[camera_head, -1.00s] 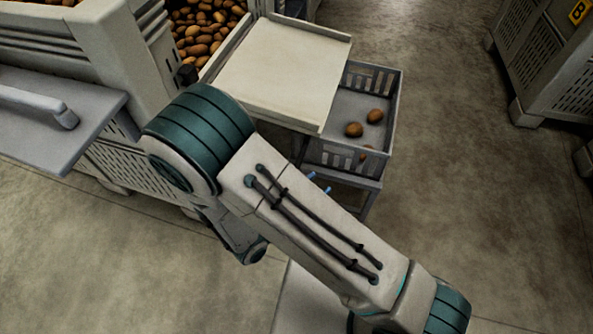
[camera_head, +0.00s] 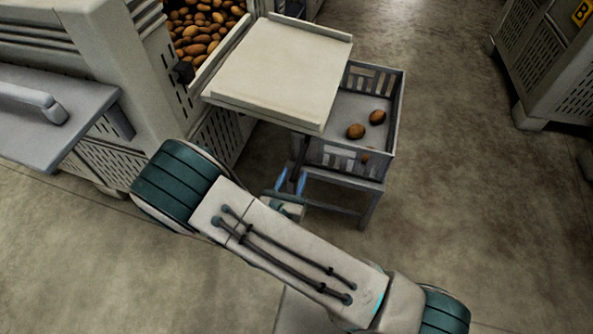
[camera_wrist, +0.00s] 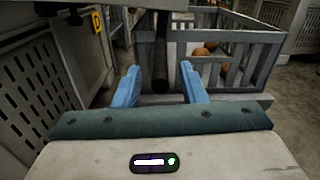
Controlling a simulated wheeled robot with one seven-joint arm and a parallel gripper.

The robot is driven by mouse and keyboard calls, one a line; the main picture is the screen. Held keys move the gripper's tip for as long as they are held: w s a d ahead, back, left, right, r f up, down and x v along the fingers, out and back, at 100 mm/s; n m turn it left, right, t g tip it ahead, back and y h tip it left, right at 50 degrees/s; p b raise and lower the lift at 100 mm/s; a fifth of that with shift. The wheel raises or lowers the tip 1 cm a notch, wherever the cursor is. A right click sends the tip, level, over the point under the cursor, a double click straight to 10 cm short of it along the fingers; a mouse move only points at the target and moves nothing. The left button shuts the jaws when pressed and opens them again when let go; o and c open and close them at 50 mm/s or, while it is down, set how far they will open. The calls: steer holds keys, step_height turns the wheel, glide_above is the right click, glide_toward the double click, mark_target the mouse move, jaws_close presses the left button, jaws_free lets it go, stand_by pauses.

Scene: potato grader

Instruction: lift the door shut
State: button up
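The door appears to be the pale, rimmed panel (camera_head: 285,70) that juts out, lowered, from the front of the potato bin (camera_head: 95,45). Its outer edge reaches over a grey crate. My gripper (camera_head: 291,182) is below and in front of the panel's near edge, partly hidden by my arm in the head view. In the wrist view, its two blue fingers (camera_wrist: 160,84) are apart with nothing clamped. A dark upright bar (camera_wrist: 160,55) hangs beneath the panel and shows between the fingers; I cannot tell whether it is within their reach.
The grey slatted crate (camera_head: 392,115) holds a few potatoes and rests on a low stand (camera_head: 345,188). A grey shelf with a handle (camera_head: 45,130) juts out at left. Another slatted bin (camera_head: 550,65) stands at far right. The floor between is clear.

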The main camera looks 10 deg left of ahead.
mark_target(296, 167)
steer(key=shift+w+d, duration=0.2)
steer(key=shift+w, duration=1.55)
jaws_close()
steer(key=shift+r, duration=0.15)
